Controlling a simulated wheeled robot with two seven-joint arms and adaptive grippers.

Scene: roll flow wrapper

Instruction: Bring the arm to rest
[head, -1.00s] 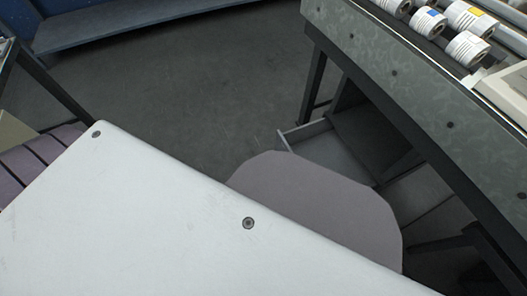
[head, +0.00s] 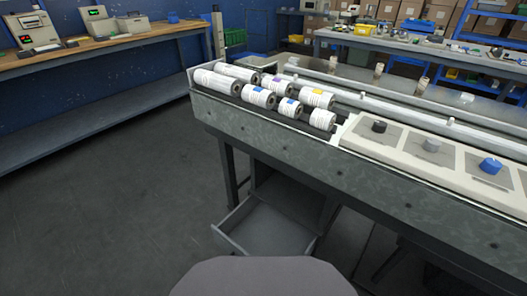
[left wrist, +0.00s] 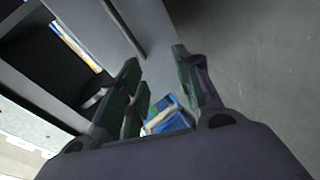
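My left gripper (left wrist: 156,58) shows in the left wrist view with its two dark green fingers apart. Nothing shows between the fingertips. A blue and pale object (left wrist: 166,117) shows in the gap nearer the palm; I cannot tell how far beyond the fingers it lies. In the head view neither gripper nor forearm shows. My right gripper is in no frame.
The machine bench (head: 290,145) carries several white rolls (head: 258,97) and a panel with black, grey and blue knobs (head: 490,165). An open drawer (head: 265,230) juts out below. A wooden-topped bench (head: 110,42) stands back left. The floor (head: 110,200) at left is clear.

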